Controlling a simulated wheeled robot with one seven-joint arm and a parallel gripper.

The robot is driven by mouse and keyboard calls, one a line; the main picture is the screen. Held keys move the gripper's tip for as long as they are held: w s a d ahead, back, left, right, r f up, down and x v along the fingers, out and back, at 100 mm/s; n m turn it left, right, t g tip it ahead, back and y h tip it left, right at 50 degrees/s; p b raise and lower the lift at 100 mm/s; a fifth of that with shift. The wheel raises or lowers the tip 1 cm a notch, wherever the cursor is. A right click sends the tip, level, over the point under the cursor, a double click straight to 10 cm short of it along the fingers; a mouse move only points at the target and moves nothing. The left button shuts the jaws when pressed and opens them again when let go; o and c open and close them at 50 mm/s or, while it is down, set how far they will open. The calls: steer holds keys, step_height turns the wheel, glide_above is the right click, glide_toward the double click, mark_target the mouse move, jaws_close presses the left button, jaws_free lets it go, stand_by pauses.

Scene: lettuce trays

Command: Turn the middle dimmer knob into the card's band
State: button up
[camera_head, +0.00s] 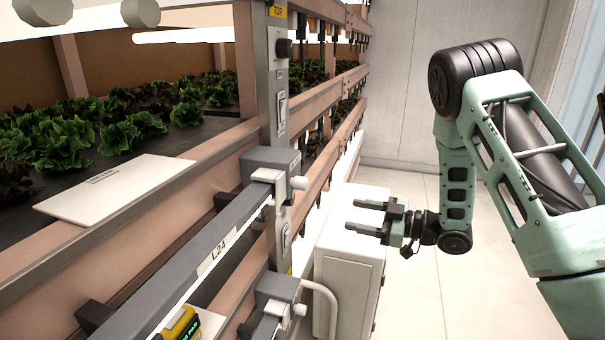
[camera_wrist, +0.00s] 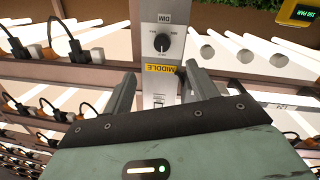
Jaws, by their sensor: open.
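In the wrist view, a round black dimmer knob (camera_wrist: 162,42) sits on a grey post plate marked DIM, with a yellow MIDDLE label (camera_wrist: 161,69) beside it. The lettering is upside down. My gripper (camera_wrist: 160,74) is open and empty, its two fingers apart on either side of the post in this picture. The knob appears beyond the fingertips, untouched. In the head view my gripper (camera_head: 354,216) is to the right of the post, fingers pointing left. A white card (camera_head: 115,188) lies at the tray's edge; its small print is unreadable.
The rack post (camera_head: 268,90) carries another black knob (camera_head: 284,48) under a TOP label, and switches. A grey bar (camera_head: 205,262) marked L24 runs along the front. A yellow meter (camera_head: 181,325) is at the bottom. A white cabinet (camera_head: 345,262) stands below my gripper. Plugs and cables (camera_wrist: 70,48) crowd the rails.

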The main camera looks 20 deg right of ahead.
mark_target(293, 199)
steer(key=shift+y, duration=0.4)
steer(key=p+x, duration=0.1)
steer(key=x, duration=0.4)
steer(key=p+x, duration=0.2)
steer(key=x, duration=0.4)
steer(key=p+x, duration=0.1)
steer(key=x, duration=0.4)
steer(key=shift+w+a+r, duration=0.2)
steer(key=shift+a+r, duration=0.05)
steer(key=shift+r, duration=0.1)
steer(key=c, duration=1)
